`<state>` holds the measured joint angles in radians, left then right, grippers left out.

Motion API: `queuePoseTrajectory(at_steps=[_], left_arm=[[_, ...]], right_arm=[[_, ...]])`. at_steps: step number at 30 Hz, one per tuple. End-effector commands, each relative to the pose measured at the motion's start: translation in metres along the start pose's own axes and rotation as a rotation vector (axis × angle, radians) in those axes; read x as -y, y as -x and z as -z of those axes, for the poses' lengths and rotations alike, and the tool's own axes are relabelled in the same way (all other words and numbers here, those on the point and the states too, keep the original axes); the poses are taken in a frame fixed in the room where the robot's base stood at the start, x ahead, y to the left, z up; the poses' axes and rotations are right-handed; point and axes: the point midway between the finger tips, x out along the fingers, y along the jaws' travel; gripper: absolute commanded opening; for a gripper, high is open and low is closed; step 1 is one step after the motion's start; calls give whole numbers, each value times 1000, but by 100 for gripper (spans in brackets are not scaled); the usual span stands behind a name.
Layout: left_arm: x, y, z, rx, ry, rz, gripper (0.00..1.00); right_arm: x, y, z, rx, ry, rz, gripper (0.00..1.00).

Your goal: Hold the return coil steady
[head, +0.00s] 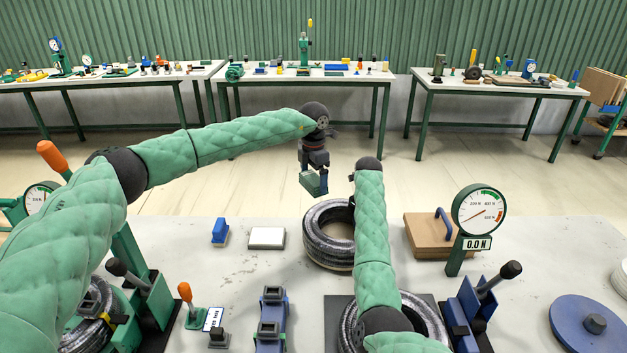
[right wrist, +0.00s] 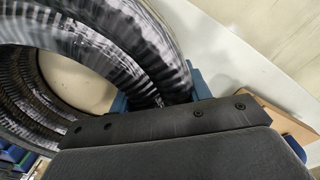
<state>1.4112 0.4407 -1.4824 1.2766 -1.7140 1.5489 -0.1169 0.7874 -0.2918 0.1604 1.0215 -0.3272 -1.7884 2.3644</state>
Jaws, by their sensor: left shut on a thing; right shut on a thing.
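A black ribbed hose coil (head: 326,247) lies flat near the table's far edge. It fills the upper left of the right wrist view (right wrist: 95,50). My right gripper (right wrist: 160,95) is shut on its rim, a blue finger on each side of the hose. In the head view that gripper is mostly hidden behind my right forearm. My left gripper (head: 314,176) is shut on a small green and blue block (head: 315,185), held in the air above and behind the coil. No label shows which coil is the return one.
Another coil (head: 428,318) lies on a dark mat, partly under my right arm. A gauge (head: 479,210) reading 0.0 N and a brown board (head: 428,238) stand right of the far coil. A blue block (head: 220,232) and a white pad (head: 267,238) lie left.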

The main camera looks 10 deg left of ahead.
Motion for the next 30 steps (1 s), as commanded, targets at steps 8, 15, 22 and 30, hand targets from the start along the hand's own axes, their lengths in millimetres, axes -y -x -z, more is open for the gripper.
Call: queuePoseTrajectory(at_steps=[8,15,22,30], left_arm=[[0,0,0,0,0,0,77],[0,0,0,0,0,0,77],[0,0,0,0,0,0,77],[0,0,0,0,0,0,77]], right_arm=[[0,0,0,0,0,0,0],[0,0,0,0,0,0,73],[0,1,0,0,0,0,73],[0,32,-1,2,1,1,73]])
